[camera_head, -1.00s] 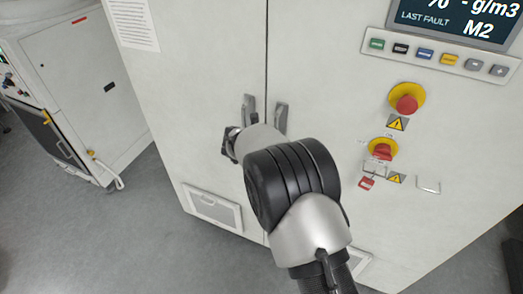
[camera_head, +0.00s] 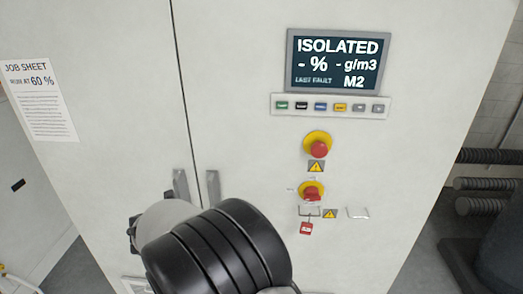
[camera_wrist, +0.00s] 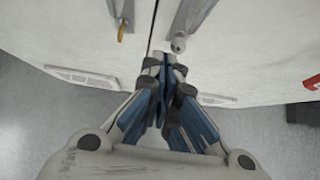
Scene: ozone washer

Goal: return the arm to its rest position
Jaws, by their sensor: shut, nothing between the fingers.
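My gripper (camera_wrist: 163,65) is shut and empty in the wrist view. Its blue-padded fingers meet just below the two grey door handles, the left (camera_wrist: 113,10) and the right (camera_wrist: 192,18), apart from both as far as I can tell. In the head view, my arm's grey and black wrist links fill the lower middle, in front of the cabinet doors. Only a dark edge of the gripper shows there, and its fingers are hidden behind the links. The handles show above the arm, the left (camera_head: 181,187) and the right (camera_head: 213,187).
The white cabinet (camera_head: 240,110) stands close ahead. Its screen (camera_head: 336,62) reads ISOLATED, LAST FAULT M2. Below are a button row (camera_head: 330,106), a red stop knob (camera_head: 318,149), a red switch (camera_head: 311,191) and a red tag (camera_head: 306,228). A job sheet (camera_head: 40,100) reads 60 %. Ribbed pipes (camera_head: 490,184) stand right.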

